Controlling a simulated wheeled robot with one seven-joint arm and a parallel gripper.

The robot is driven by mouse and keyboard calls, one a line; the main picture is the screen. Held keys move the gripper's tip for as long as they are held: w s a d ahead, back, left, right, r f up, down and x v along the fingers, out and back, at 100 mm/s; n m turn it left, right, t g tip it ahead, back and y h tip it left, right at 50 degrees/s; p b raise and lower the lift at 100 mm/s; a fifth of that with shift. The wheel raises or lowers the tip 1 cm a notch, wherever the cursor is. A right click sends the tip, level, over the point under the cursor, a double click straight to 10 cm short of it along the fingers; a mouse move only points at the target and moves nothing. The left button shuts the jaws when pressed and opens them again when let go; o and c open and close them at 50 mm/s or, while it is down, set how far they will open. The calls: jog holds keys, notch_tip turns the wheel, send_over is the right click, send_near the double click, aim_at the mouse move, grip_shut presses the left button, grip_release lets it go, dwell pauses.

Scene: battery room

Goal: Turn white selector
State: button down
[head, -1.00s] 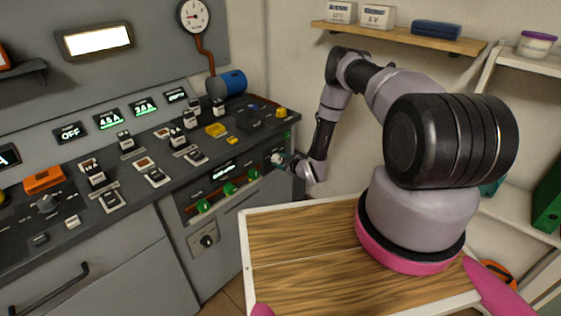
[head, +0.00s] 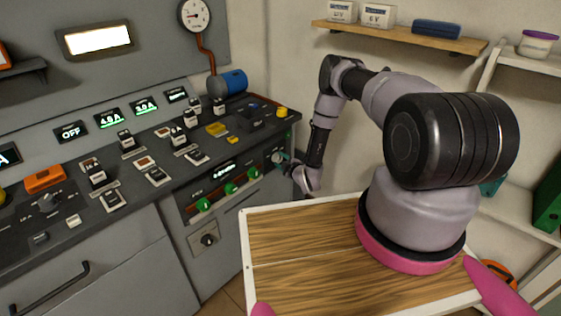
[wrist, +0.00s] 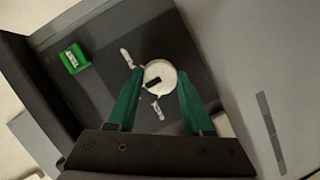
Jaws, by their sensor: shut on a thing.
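The white selector is a round white knob with a black bar mark, seen between my fingers in the wrist view (wrist: 160,76). White label marks sit around it on the dark panel. My gripper (wrist: 158,92) has two green fingers, one on each side of the knob, and is shut on it. In the head view my gripper (head: 281,160) reaches the right end of the console's front face, and the knob is mostly hidden there by the gripper.
A green block-like part (wrist: 74,58) sits on the panel left of the knob in the wrist view. In the head view, several green knobs (head: 230,188) line the front panel left of my gripper. A wooden-topped tray (head: 300,235) lies in front of my arm.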

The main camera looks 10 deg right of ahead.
jog(key=shift+c, duration=1.5)
grip_release()
jog(key=v, duration=1.1)
